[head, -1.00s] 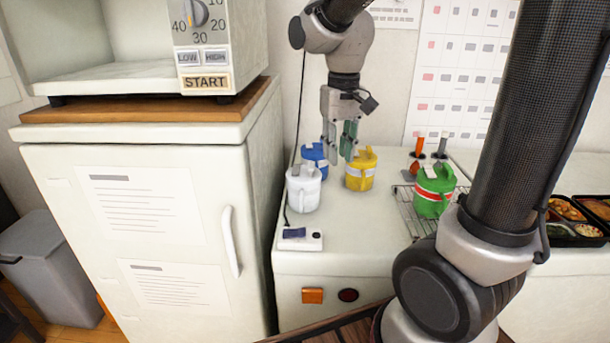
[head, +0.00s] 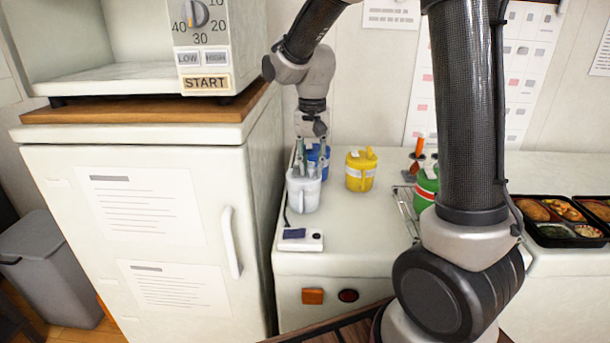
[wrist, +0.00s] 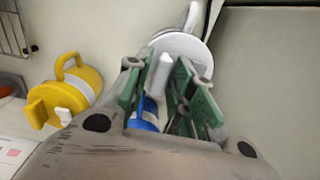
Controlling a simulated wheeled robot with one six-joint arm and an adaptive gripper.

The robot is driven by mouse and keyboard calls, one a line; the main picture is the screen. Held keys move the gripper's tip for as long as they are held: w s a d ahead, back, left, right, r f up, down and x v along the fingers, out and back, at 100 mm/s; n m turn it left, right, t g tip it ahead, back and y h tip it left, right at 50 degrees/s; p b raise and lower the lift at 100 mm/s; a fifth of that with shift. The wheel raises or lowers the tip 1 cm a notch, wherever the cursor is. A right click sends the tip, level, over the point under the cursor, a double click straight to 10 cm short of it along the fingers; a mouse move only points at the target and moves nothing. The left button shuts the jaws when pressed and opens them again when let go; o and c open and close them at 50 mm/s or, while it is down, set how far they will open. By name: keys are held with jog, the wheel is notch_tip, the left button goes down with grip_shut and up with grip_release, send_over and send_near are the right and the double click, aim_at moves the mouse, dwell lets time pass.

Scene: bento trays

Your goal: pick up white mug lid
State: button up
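The white mug (head: 304,195) stands upright on the counter. Its white lid (wrist: 190,46) shows in the wrist view as a pale disc with a raised white tab (wrist: 158,75). My gripper (head: 311,168) points down over the mug and hides part of its top in the head view. In the wrist view, my gripper's green-padded fingers (wrist: 160,92) are apart, with the tab seen between them. Contact with the lid cannot be told. The blue mug (head: 318,154) is just behind, partly hidden by my gripper.
A yellow mug (head: 360,172) stands to the right, and a green mug (head: 426,187) is farther right on a wire rack. A small switch box (head: 300,240) lies in front of the white mug. The white cabinet (head: 150,230) rises close on the left. Bento trays (head: 562,242) are far right.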

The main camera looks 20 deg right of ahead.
aim_at(312, 165)
jog(key=shift+f, duration=0.2)
grip_shut()
jog(key=shift+r, duration=0.1)
notch_tip(312, 165, up, 8)
jog(key=shift+r, duration=0.2)
jog(key=shift+f, duration=3.85)
